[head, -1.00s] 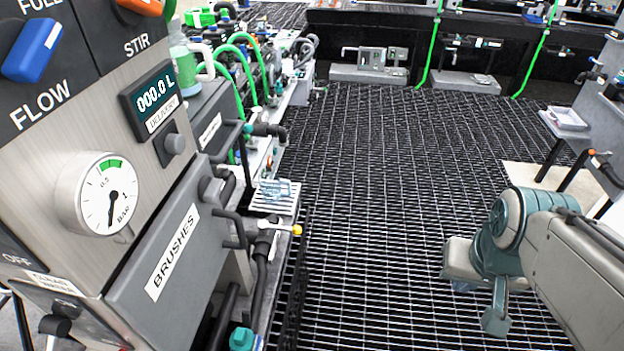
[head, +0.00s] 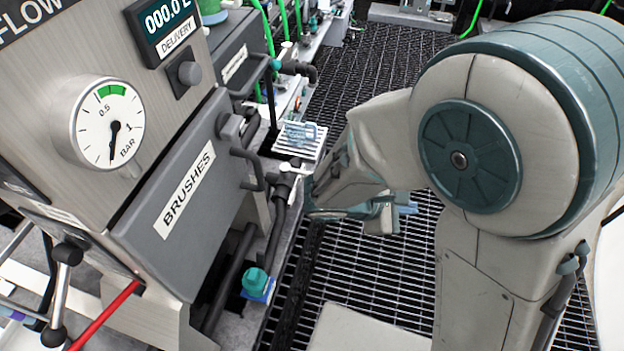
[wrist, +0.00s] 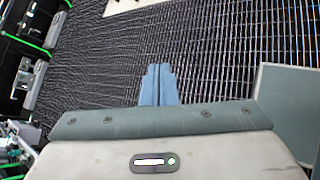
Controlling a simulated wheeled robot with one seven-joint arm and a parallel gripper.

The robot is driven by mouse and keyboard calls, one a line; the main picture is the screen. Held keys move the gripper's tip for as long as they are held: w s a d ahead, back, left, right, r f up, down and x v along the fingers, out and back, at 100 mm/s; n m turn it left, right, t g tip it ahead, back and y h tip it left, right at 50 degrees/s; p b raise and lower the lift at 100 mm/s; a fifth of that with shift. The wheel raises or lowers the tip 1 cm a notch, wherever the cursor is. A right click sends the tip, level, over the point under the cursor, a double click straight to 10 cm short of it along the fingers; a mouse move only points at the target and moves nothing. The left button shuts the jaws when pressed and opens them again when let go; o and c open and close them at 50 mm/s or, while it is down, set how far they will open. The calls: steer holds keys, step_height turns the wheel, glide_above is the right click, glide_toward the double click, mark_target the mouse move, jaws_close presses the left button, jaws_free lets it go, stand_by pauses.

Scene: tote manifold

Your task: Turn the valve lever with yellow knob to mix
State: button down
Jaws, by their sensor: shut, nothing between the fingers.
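The valve lever (head: 292,169) is a short pale handle on a dark pipe below the BRUSHES panel in the head view. Its yellow knob is not visible now; my arm covers the handle's right end. My gripper (head: 407,209) is right of the lever, partly hidden by my own arm, with its blue fingers apart from the lever. In the wrist view, the blue fingers (wrist: 158,84) are together and empty over the grated floor. The lever does not show in the wrist view. No mix mark is readable.
The grey BRUSHES panel (head: 180,190) and pressure gauge (head: 108,122) stand left of the lever. A slatted tray (head: 300,138) lies just behind it, and a teal cap (head: 256,281) sits in front. Dark grated floor (head: 385,72) is open beyond my arm.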

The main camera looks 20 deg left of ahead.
steer(key=s+a+f+n+t+y, duration=0.1)
steer(key=a+f+n+t+y, duration=0.15)
steer(key=a+n, duration=0.3)
steer(key=s+a+f+n+t+y, duration=0.1)
steer(key=a+f+n+t, duration=0.1)
steer(key=a+n+t, duration=0.35)
steer(key=n+y, duration=0.6)
steer(key=y, duration=0.2)
glide_toward(309, 176)
steer(key=x, duration=0.7)
steer(key=shift+t+h+p, duration=0.4)
steer(key=shift+h+p, duration=0.05)
steer(key=shift+s+f+y, duration=0.1)
steer(key=shift+y, duration=0.2)
